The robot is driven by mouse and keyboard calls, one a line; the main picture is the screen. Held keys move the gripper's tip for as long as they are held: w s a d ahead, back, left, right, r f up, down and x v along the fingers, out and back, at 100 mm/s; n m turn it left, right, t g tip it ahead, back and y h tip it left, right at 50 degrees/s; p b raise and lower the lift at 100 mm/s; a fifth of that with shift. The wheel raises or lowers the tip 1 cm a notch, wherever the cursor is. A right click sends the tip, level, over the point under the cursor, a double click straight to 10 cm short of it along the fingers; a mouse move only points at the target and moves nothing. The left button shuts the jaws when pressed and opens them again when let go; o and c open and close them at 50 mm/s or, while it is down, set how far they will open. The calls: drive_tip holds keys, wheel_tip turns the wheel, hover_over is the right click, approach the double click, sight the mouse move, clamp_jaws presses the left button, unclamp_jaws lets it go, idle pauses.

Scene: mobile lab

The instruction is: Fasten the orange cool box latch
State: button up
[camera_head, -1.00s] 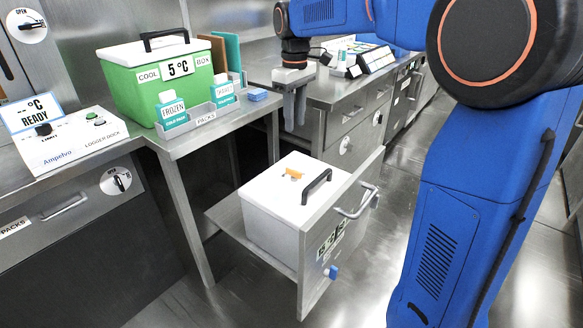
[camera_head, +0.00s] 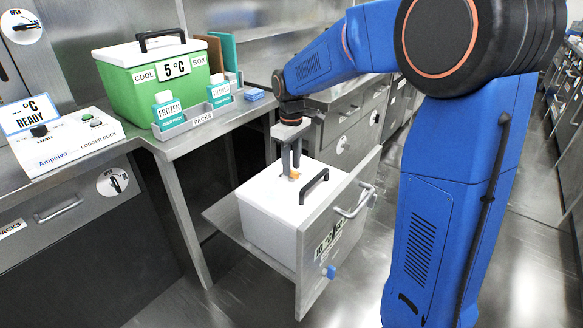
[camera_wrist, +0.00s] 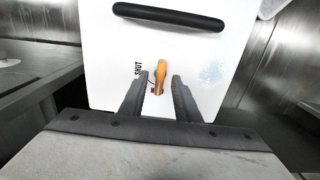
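The orange latch (camera_wrist: 160,78) sits on the white lid of a cool box (camera_wrist: 95,60), beside printed text that reads "SHUT". In the wrist view it points nearly along the picture's height, tilted slightly right at its far end. My gripper (camera_wrist: 160,80) is open, with one finger on each side of the latch and a gap on both sides. In the head view my gripper (camera_head: 290,172) points down at the lid, and the latch (camera_head: 294,175) is partly hidden by the fingers. The white cool box (camera_head: 265,225) stands in a pulled-out drawer (camera_head: 315,265).
A black handle (camera_head: 314,184) stands up from the lid near the latch. The drawer front has a bar handle (camera_head: 357,203) and a blue knob (camera_head: 331,272). A green cool box (camera_head: 155,85), cold packs (camera_head: 167,112) and a logger dock (camera_head: 70,140) stand on the counter at left.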

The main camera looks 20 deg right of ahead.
drive_tip(key=shift+f, duration=0.8)
drive_tip(key=shift+c, duration=0.3)
clamp_jaws()
